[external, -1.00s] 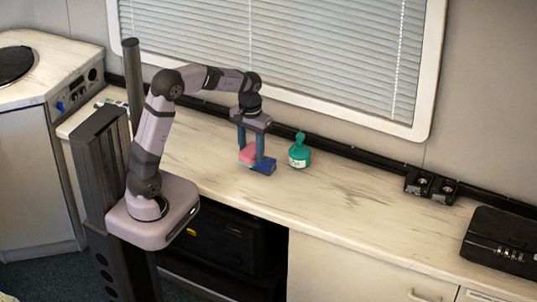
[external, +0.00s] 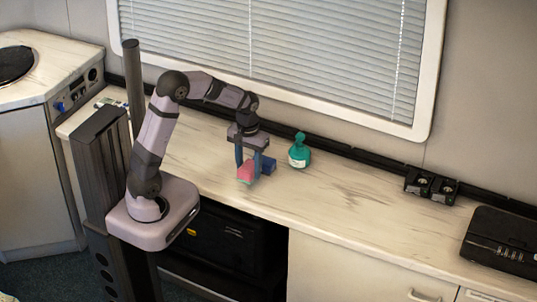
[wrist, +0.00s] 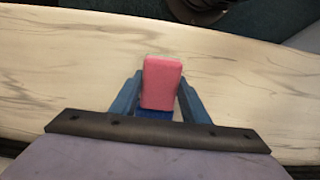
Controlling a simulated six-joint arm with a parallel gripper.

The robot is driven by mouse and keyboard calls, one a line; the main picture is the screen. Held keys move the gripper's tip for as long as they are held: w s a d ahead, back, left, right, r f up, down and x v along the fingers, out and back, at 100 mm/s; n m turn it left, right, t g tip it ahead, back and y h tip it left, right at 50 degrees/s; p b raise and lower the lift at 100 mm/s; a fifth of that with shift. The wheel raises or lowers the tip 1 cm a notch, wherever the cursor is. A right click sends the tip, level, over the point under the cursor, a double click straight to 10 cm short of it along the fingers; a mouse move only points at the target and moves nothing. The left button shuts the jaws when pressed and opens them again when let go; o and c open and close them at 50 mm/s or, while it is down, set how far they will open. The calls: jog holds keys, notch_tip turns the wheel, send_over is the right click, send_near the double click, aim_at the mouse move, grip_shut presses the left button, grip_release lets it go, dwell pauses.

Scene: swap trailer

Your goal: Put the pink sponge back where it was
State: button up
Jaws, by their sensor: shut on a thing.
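The pink sponge (external: 246,172) is between the blue-grey fingers of my gripper (external: 252,172), which is shut on it, near the front edge of the counter. In the wrist view the sponge (wrist: 162,82) stands out between the two fingertips (wrist: 160,90). A blue block (external: 269,164) is right beside it, just behind and to the right, partly covered by a finger. In the wrist view part of the blue block (wrist: 155,114) shows behind the sponge. I cannot tell whether the sponge touches the counter.
A teal bottle (external: 299,153) stands on the counter (external: 350,205) right of my gripper.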

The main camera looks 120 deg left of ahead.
aim_at(249, 167)
jog(key=shift+f, duration=1.85)
jog(key=shift+f, duration=0.15)
jog(key=o, duration=1)
notch_tip(249, 167, up, 12)
jog(key=shift+r+p, duration=0.2)
jog(key=shift+p, duration=0.2)
